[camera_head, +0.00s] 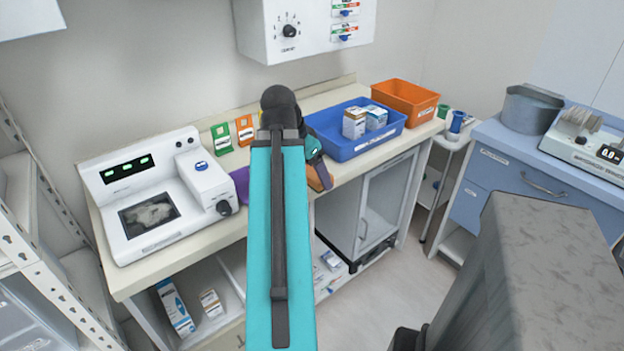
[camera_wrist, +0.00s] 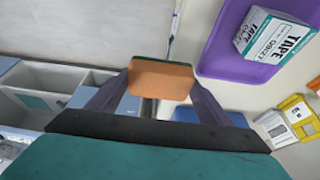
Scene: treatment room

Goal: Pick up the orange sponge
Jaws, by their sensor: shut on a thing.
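The orange sponge (camera_wrist: 160,80) is a small block with a darker green-grey layer along one edge, between the two fingers of my gripper (camera_wrist: 160,84) in the wrist view. My gripper is shut on it. In the head view, part of the sponge (camera_head: 319,177) shows at the front edge of the counter, right of my teal arm. My gripper (camera_head: 313,160) is mostly hidden by the arm there. How high the sponge is above the counter, I cannot tell.
On the counter (camera_head: 345,92) stand a white device (camera_head: 150,200), a blue tray (camera_head: 355,150) with boxes, and an orange bin (camera_head: 405,98). A purple tray (camera_wrist: 215,55) holding a tape box (camera_wrist: 275,38) lies beside the sponge. A blue cabinet (camera_head: 520,180) stands right.

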